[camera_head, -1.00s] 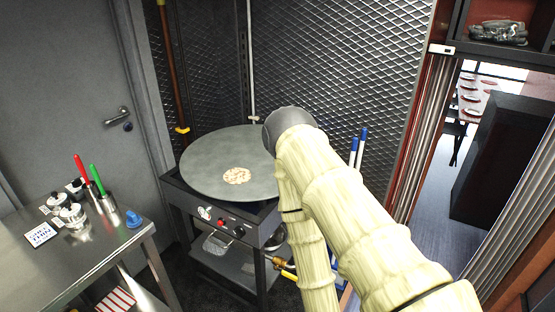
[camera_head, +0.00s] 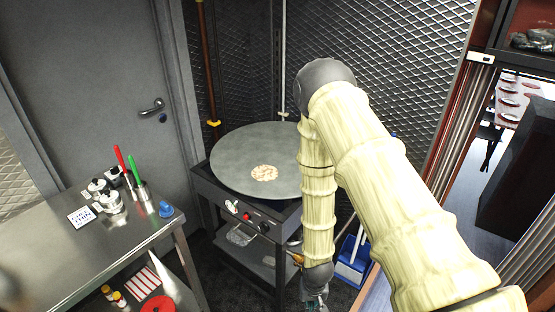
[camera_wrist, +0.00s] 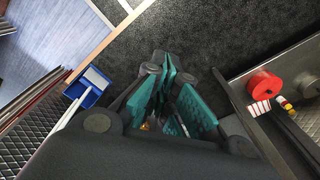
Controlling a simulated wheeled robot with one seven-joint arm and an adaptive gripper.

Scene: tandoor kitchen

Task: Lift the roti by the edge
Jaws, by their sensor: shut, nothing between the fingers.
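The roti (camera_head: 264,173) is a small round pale-brown flatbread lying flat on the front part of the large round grey griddle (camera_head: 230,165). The griddle tops a dark stand with knobs on its front. My gripper (camera_head: 316,300) hangs low at the bottom of the head view, in front of and below the griddle, away from the roti. In the wrist view its teal fingers (camera_wrist: 172,95) are close together with nothing held, pointing over the dark floor. The roti is not in the wrist view.
A steel table (camera_head: 110,235) at left holds jars, red and green handled tools (camera_head: 133,165) and a blue item (camera_head: 166,209). A blue dustpan (camera_head: 352,262) stands right of the stand; it also shows in the wrist view (camera_wrist: 87,87). Mesh walls close the back.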

